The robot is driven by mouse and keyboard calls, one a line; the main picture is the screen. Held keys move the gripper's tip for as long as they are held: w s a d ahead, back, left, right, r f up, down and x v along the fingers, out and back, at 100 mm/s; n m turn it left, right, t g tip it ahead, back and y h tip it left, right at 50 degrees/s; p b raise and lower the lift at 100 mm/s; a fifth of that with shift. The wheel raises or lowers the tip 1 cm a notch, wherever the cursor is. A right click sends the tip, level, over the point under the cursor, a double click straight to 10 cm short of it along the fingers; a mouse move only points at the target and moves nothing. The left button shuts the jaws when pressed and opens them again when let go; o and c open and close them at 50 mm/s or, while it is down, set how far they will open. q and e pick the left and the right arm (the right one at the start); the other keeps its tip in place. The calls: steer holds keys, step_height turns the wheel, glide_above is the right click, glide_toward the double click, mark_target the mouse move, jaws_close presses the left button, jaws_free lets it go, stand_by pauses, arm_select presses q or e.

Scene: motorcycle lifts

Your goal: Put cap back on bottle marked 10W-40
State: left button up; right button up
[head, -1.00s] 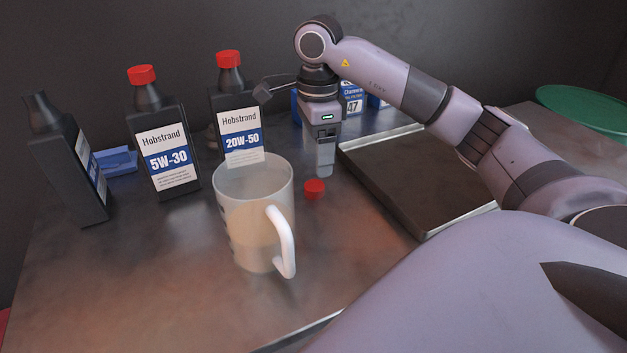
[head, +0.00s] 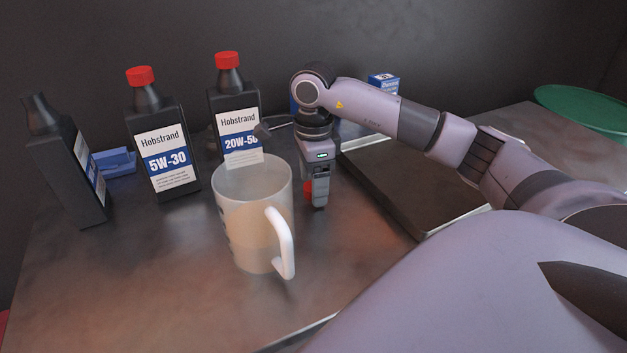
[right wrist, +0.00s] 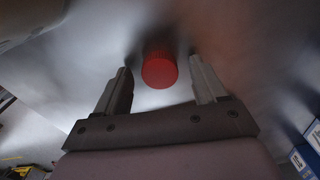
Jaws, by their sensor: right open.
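A loose red cap (head: 308,187) lies on the metal bench to the right of the mug, partly hidden by my right gripper (head: 317,200). In the right wrist view the cap (right wrist: 159,70) sits between and slightly beyond the two open fingers (right wrist: 161,88), with a gap on each side. An uncapped black bottle (head: 66,165) stands at the far left; its label is turned aside and I cannot read its marking. Two capped bottles read 5W-30 (head: 163,160) and 20W-50 (head: 237,122). My left gripper is not in view.
A large pale mug (head: 250,215) with a white handle stands close to the left of my right gripper. A shallow dark tray (head: 405,190) lies to the right, under my arm. A blue item (head: 115,162) sits behind the bottles. The front left bench is clear.

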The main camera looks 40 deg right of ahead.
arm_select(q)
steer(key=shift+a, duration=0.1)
arm_select(e)
steer(key=c, duration=1.2)
arm_select(q)
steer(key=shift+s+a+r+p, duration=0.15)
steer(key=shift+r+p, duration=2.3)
steer(key=shift+p, duration=0.4)
arm_select(e)
steer(key=shift+r, duration=10)
